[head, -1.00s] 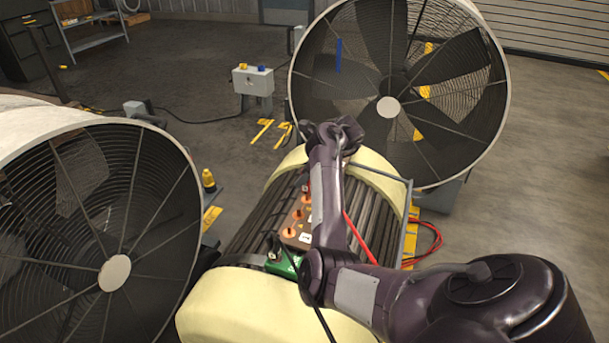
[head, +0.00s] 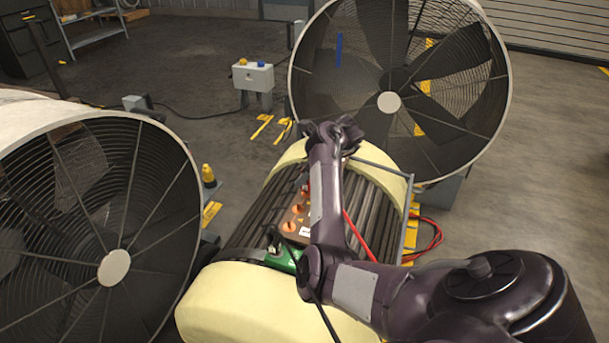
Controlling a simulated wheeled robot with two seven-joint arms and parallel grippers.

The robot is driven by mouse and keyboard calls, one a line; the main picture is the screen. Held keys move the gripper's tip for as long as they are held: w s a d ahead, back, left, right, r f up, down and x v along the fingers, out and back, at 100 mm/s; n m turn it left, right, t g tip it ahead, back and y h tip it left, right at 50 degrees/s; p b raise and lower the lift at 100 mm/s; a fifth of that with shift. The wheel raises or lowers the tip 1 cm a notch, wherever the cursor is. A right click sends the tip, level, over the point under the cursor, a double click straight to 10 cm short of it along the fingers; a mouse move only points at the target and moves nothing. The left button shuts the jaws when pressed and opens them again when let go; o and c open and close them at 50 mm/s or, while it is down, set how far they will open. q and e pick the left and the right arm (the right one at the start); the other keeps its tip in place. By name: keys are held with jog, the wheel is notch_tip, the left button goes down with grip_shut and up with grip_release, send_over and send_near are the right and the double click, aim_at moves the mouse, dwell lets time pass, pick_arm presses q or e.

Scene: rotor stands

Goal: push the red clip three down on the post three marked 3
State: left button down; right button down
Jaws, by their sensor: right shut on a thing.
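My right arm comes in from the lower right and reaches over the ribbed motor body (head: 370,205). My right gripper (head: 338,139) is at its far end, above the top of the motor, with its fingertips mostly hidden by the arm. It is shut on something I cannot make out. The red cable (head: 358,238) comes out from behind my forearm. The red clip three is not clearly visible. The brown terminal board (head: 285,239) with orange posts (head: 290,226) is left of my forearm, which covers part of it. I cannot read the post numbers. My left gripper is not in view.
A black clip (head: 273,238) stands by a green block (head: 286,259) at the board's near end. Large caged fans stand at left (head: 60,240) and behind (head: 440,70). A grey control box (head: 252,77) stands at the back. Open floor lies at right.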

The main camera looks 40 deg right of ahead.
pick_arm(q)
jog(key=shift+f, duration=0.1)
pick_arm(e)
jog(key=shift+f, duration=0.35)
jog(key=c, duration=1.1)
grip_release()
jog(key=shift+s+d+r, duration=0.15)
jog(key=shift+r, duration=0.1)
pick_arm(q)
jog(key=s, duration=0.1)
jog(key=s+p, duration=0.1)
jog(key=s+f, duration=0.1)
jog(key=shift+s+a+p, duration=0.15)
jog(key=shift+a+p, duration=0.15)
jog(key=shift+p, duration=0.1)
pick_arm(e)
jog(key=v, duration=0.7)
